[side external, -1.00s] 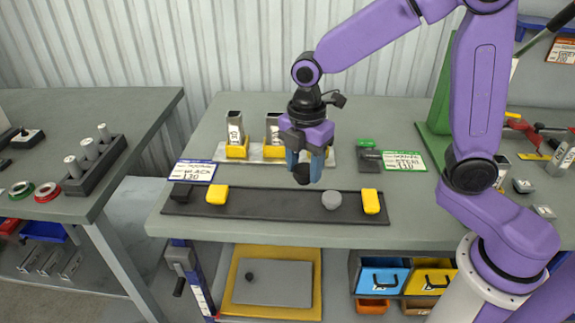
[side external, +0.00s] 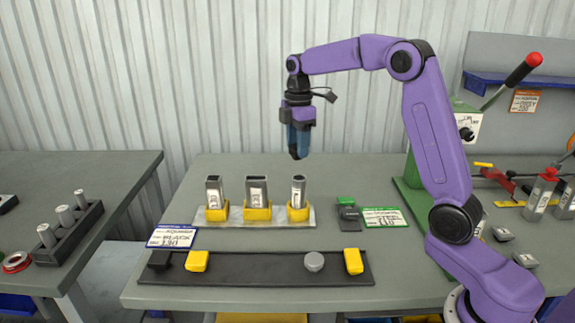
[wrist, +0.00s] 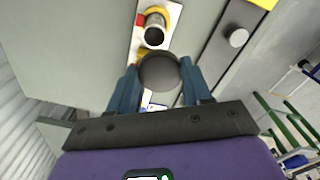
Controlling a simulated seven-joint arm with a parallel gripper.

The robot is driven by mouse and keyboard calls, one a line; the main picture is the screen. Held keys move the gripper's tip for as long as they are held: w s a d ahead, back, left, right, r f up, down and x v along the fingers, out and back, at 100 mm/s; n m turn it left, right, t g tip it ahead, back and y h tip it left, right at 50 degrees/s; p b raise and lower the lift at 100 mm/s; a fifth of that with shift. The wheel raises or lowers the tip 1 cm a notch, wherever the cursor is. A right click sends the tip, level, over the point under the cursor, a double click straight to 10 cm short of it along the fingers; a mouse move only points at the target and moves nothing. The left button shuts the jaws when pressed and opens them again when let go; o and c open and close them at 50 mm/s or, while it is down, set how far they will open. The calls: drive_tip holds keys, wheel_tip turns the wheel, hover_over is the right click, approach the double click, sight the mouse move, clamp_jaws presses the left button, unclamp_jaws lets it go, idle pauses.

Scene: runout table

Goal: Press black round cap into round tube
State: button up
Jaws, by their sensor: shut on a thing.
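My gripper (side external: 298,150) is shut on the black round cap, held high above the back of the table. In the wrist view the black round cap (wrist: 159,71) sits between the blue fingers (wrist: 160,82), its round face showing. The round tube (side external: 298,190) is a metal tube standing upright in a yellow holder at the right end of a pale plate. In the side view my gripper is above it, with a clear gap. In the wrist view the round tube's open mouth (wrist: 154,36) shows just beyond the cap.
Two rectangular tubes (side external: 214,190) (side external: 256,190) stand left of the round tube in yellow holders. A black strip (side external: 240,268) in front carries a grey round cap (side external: 314,261), a black block (side external: 159,260) and yellow blocks.

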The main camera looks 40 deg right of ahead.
drive_tip(key=shift+w+d+r, duration=0.2)
drive_tip(key=shift+d, duration=0.45)
drive_tip(key=shift+f, duration=0.1)
drive_tip(key=shift+f, duration=2.8)
drive_tip(key=shift+f, duration=0.75)
drive_tip(key=shift+r, duration=0.45)
drive_tip(key=shift+f, duration=0.65)
idle(1.3)
drive_tip(key=o, duration=1.1)
